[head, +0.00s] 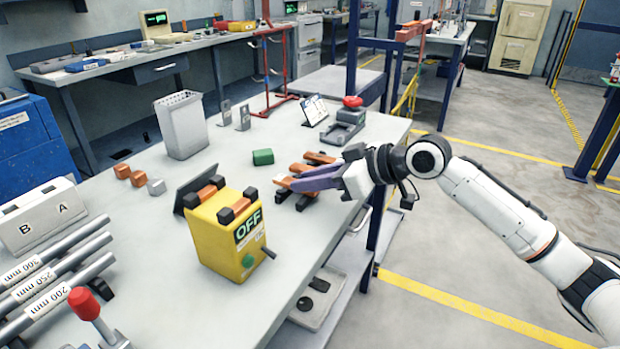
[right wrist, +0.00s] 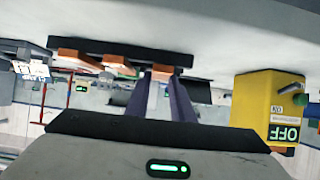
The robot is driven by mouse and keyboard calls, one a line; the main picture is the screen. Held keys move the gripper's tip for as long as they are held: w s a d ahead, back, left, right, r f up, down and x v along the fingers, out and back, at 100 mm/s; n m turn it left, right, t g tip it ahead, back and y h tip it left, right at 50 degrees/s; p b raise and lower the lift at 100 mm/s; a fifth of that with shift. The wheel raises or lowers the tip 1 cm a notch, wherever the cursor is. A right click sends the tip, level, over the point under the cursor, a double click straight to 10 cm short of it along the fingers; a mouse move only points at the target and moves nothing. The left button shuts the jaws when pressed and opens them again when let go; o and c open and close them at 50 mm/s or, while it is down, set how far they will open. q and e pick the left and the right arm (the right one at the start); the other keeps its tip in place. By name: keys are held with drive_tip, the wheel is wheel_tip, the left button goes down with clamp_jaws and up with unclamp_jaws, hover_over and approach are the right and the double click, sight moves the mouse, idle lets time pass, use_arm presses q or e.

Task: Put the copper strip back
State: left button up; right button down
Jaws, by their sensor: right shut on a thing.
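A dark rack with orange copper strips (head: 320,157) lies near the right edge of the grey table. My right gripper (head: 292,184) reaches in from the right with its purple fingers low over the near end of this rack. In the right wrist view the dark rack bar (right wrist: 120,48) crosses the upper part with several orange strips along it. My right fingers are shut on the copper strip (right wrist: 165,71) at the bar's right end. Whether this strip is fully seated in the rack I cannot tell. My left gripper is in neither view.
A yellow box marked OFF (head: 222,238) stands close by, left of and nearer than the rack. A green block (head: 263,157) lies behind the rack. A red-button box (head: 346,122) and a white bin (head: 181,125) stand farther back. Bare tabletop lies left of the green block.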

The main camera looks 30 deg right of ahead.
drive_tip(key=shift+f, duration=0.1)
drive_tip(key=c, duration=1.5)
unclamp_jaws()
drive_tip(key=shift+o, duration=0.2)
drive_tip(key=shift+f, duration=0.15)
drive_tip(key=b+v, duration=0.1)
drive_tip(key=v, duration=0.9)
drive_tip(key=shift+s+r, duration=0.1)
drive_tip(key=shift+r, duration=0.15)
